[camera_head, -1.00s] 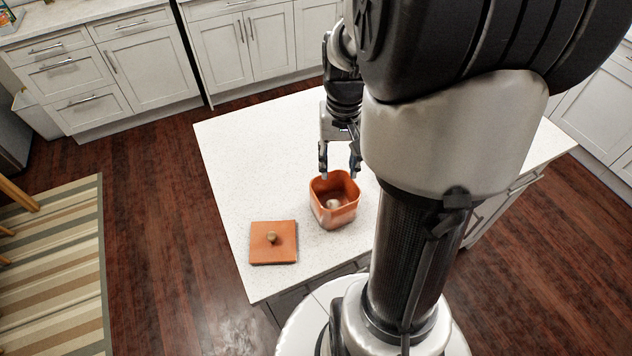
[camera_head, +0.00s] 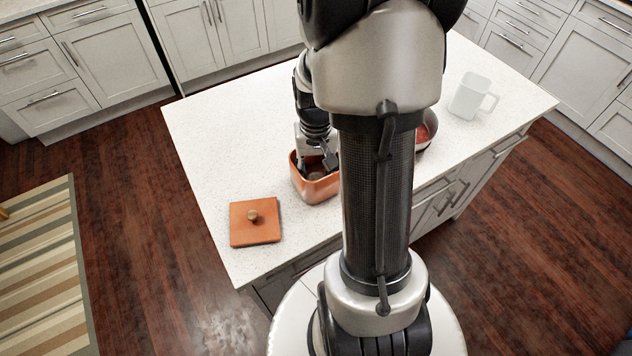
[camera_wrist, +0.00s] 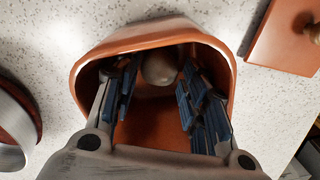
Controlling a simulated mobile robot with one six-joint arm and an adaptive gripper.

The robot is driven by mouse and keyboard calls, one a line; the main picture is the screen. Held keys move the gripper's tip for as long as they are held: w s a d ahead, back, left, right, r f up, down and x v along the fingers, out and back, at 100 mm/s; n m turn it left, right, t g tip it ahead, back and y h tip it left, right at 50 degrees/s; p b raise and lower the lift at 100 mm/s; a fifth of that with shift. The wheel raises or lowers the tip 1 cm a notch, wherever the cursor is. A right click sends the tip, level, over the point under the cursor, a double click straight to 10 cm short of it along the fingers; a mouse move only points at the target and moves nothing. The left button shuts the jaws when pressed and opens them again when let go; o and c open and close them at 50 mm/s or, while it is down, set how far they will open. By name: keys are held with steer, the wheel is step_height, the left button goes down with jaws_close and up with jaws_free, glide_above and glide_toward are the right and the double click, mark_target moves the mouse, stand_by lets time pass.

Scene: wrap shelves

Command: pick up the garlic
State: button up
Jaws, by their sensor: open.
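The garlic (camera_wrist: 160,68) is a pale round bulb inside an orange square-sided container (camera_wrist: 222,55), near its far wall in the wrist view. My gripper (camera_wrist: 157,88) is open and reaches down into the container, with one blue-padded finger on either side of the garlic's near side. The garlic lies just beyond or between the fingertips; I cannot tell whether they touch it. In the head view my gripper (camera_head: 317,165) is inside the container (camera_head: 318,190), and the garlic there is shadowed and hard to make out.
An orange square lid (camera_head: 255,229) with a round knob lies on the white counter (camera_head: 215,150), left of the container. A pan (camera_head: 427,130) is partly hidden behind my arm. A clear mug (camera_head: 470,97) stands at the right. The counter's left side is clear.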

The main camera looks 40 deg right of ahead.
steer(key=shift+f, duration=0.9)
steer(key=shift+r, duration=0.1)
steer(key=c, duration=0.7)
